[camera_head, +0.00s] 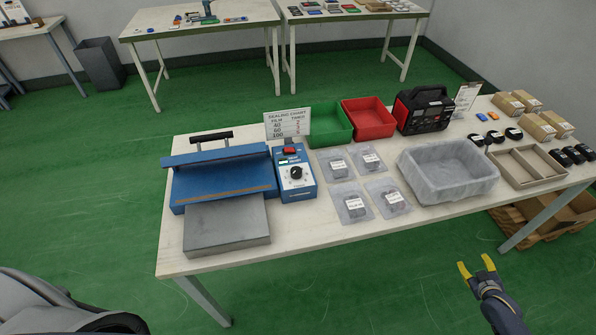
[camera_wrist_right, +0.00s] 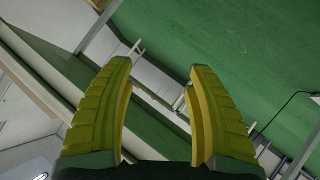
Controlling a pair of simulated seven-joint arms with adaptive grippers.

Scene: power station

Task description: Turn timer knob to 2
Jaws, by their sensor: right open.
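The timer knob (camera_head: 296,172) is a round black knob on a white dial, on the blue control box (camera_head: 296,187) of the sealer. A red switch (camera_head: 289,151) sits above it. The blue sealer (camera_head: 222,175) with its black handle stands left of the box. A sealing chart (camera_head: 287,124) stands behind the box; its small print is hard to read. My right gripper (camera_head: 477,264) has yellow fingers, open and empty, in front of the table at the lower right, far from the knob. Its spread fingers also show in the right wrist view (camera_wrist_right: 160,90). My left gripper is not in view.
On the table (camera_head: 335,231) are several bagged parts (camera_head: 355,203), a grey lined bin (camera_head: 447,170), a green tray (camera_head: 329,123), a red tray (camera_head: 368,118) and a red-black device (camera_head: 423,109). A divided cardboard tray (camera_head: 526,167) and boxes (camera_head: 541,127) stand right. The front edge is mostly clear.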

